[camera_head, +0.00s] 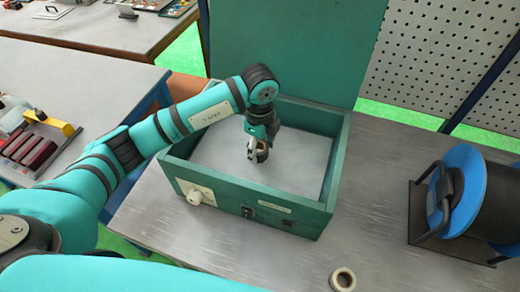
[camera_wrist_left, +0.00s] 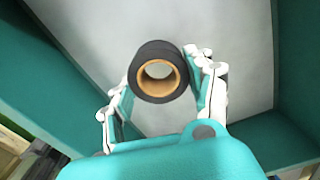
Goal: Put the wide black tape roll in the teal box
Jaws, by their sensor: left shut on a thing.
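The wide black tape roll (camera_wrist_left: 158,74) has a tan core and sits between the fingers of my left gripper (camera_wrist_left: 163,92) in the left wrist view. My left gripper (camera_head: 258,152) is shut on the roll and points down inside the teal box (camera_head: 265,207) in the head view. The roll also shows there as a small dark shape (camera_head: 262,156) at the fingertips. The box is open, with a pale floor and its lid raised at the back. I cannot tell whether the roll touches the floor. My right gripper is not in view.
A light-coloured tape roll (camera_head: 343,279) lies on the workbench in front of the box. A blue and black spool on a stand (camera_head: 465,200) is at the right. The box walls surround my left gripper. The bench between box and spool is clear.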

